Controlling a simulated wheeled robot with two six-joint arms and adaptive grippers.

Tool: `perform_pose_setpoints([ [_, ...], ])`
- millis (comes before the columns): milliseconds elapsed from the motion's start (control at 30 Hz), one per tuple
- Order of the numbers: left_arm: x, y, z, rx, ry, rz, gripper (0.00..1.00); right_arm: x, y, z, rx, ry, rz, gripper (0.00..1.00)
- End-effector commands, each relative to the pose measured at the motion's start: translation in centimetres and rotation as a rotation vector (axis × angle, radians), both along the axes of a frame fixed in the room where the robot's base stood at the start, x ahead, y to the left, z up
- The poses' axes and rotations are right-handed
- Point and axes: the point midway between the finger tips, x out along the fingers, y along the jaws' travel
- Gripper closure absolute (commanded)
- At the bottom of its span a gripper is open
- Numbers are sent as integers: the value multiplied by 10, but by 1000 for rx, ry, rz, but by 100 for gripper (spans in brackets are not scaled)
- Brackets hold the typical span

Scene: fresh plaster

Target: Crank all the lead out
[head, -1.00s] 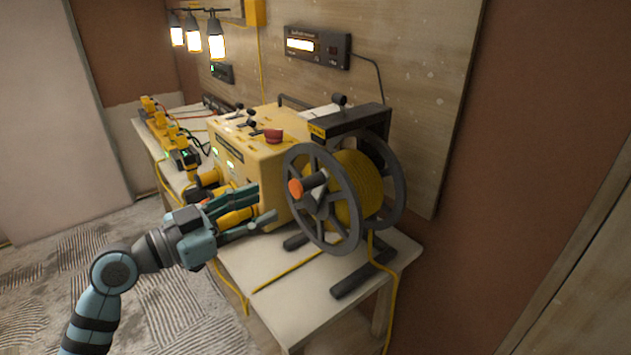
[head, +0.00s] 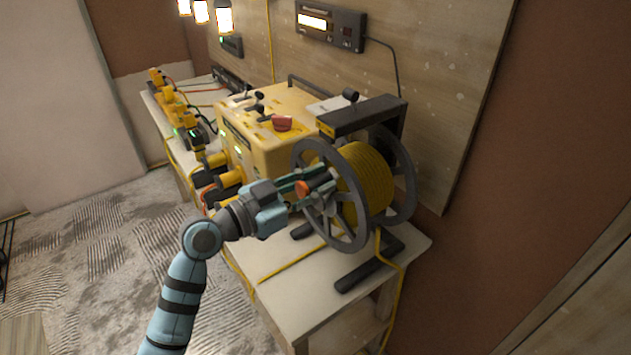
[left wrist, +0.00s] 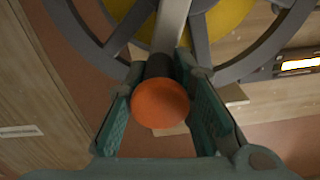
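The cable reel has grey spoked flanges (head: 353,231) and yellow lead (head: 365,178) wound thickly on its drum. It stands at the near end of the table. Its crank handle has an orange end (head: 303,189), which also shows in the left wrist view (left wrist: 160,103). My left gripper (head: 312,186) is at the handle, with its fingers on either side of it. In the left wrist view the fingers are apart, with gaps beside the orange end. My right gripper is not in view.
A yellow power box (head: 262,145) with a red knob (head: 282,123) stands behind the reel. Yellow chargers (head: 173,105) line the far end of the table (head: 310,290). A lit display (head: 330,24) hangs on the board. Lead hangs off the near edge.

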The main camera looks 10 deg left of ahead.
Motion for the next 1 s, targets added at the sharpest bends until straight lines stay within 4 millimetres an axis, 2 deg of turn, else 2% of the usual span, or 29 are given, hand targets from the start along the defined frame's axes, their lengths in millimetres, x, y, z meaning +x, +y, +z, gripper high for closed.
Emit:
perform_pose_setpoints([
  [267, 1, 2, 0, -5, 6, 3, 100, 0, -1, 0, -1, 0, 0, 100],
  [533, 21, 28, 6, -278, 235, 5, 100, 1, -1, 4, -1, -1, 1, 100],
  [833, 23, 31, 6, -308, 259, 6, 100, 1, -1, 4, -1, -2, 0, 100],
  [867, 23, 31, 6, -307, 258, 6, 73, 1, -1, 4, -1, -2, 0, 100],
  [967, 23, 30, 6, -308, 257, 5, 57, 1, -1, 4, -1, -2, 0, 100],
  [1000, 23, 30, 6, -308, 257, 5, 57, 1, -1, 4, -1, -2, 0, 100],
])
